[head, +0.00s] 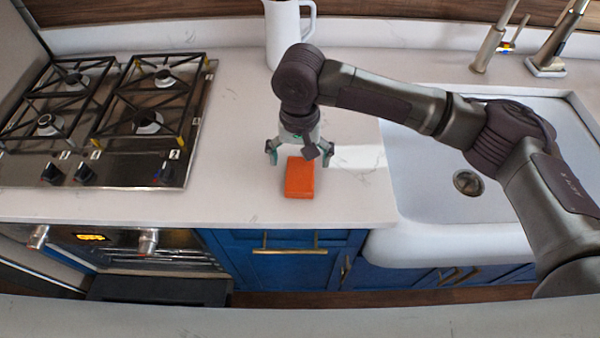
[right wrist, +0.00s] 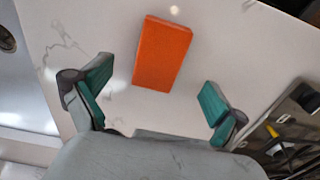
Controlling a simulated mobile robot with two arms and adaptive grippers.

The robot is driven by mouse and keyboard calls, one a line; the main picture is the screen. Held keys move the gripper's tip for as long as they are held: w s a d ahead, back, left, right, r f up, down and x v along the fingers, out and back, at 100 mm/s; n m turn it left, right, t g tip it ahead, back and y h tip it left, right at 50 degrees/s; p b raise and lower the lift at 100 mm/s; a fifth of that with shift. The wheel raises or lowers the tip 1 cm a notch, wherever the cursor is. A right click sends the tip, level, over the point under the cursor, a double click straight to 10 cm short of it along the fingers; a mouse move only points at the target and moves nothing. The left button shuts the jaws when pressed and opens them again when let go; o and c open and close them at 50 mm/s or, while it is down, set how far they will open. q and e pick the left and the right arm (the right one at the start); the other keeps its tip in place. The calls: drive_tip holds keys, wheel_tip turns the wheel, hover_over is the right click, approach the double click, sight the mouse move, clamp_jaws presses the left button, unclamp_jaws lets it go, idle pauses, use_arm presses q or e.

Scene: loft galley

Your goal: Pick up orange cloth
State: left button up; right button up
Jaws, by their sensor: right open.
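The orange cloth (head: 299,178) is a flat, block-like rectangle lying on the white counter between the stove and the sink. My right gripper (head: 299,152) is above the counter at the cloth's far edge, open and empty. In the right wrist view the cloth (right wrist: 162,54) lies ahead of the open fingers, roughly centred between the two teal fingertips (right wrist: 155,98), and apart from them. Part of the cloth's far end is near the gripper in the head view. My left gripper is not in view.
A gas stove (head: 110,115) stands at the left and a white sink (head: 460,195) at the right. A white jug (head: 284,30) stands behind my arm, and a faucet (head: 495,40) is at the back right. The counter around the cloth is clear.

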sight(300, 173)
drive_tip(key=shift+f, duration=0.3)
wheel_tip(300, 173, down, 4)
drive_tip(key=shift+w+f+p, duration=0.15)
drive_tip(key=shift+p, duration=0.65)
drive_tip(key=shift+f, duration=0.2)
drive_tip(key=c, duration=1.1)
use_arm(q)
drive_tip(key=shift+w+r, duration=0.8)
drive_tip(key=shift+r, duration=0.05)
use_arm(e)
drive_tip(key=shift+c, duration=0.2)
